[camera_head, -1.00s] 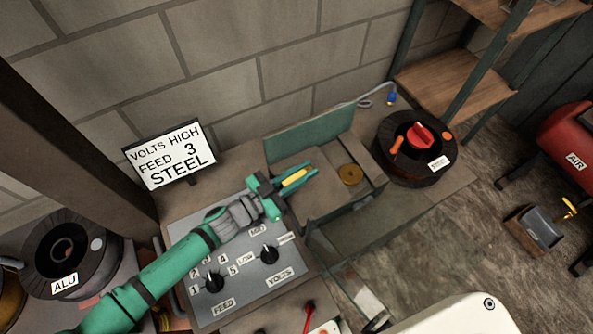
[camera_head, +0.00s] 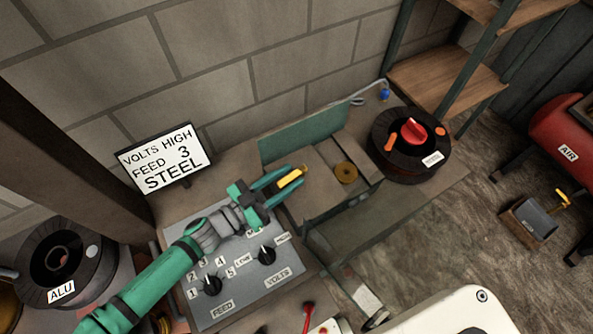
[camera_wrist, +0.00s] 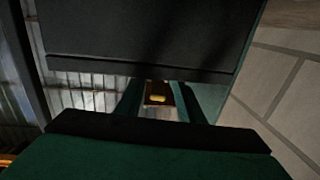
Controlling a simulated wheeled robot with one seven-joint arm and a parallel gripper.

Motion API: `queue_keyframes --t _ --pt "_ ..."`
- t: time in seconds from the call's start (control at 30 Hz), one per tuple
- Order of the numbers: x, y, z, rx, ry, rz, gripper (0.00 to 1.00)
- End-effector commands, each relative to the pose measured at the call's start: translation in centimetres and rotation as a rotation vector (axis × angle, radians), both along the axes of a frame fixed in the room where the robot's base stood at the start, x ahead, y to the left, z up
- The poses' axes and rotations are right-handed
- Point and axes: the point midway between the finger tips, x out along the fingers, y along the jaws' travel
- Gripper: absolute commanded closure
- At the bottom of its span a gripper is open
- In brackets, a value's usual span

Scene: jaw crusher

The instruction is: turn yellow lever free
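The yellow lever (camera_head: 290,178) is a short yellow bar at the open green box, beside its raised lid. My gripper (camera_head: 287,180) reaches over the control panel from the left, its two teal fingers spread on either side of the lever. In the wrist view, a small yellow piece (camera_wrist: 157,99) shows between the fingertips. The gripper looks open; whether a finger touches the lever cannot be told. The lever's base is hidden.
The green lid (camera_head: 305,138) stands up behind the fingers. A brass roll (camera_head: 345,172) lies in the box (camera_head: 325,205). A dark spool (camera_head: 383,160) stands to the right. The panel (camera_head: 230,290) with two black knobs lies below my arm. A sign (camera_head: 160,158) stands at the left.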

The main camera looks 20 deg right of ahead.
Motion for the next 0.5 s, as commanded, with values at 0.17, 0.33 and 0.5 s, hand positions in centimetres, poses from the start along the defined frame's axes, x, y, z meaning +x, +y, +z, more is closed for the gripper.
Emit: queue_keyframes --t 0.17,0.33,0.5 --pt "-0.7 3.4 -0.1 0.003 0.002 0.004 0.66" --pt "-1.3 5.5 -0.1 0.002 0.000 0.000 0.66" --pt "-1.6 6.5 -0.1 0.001 0.001 0.002 0.66"
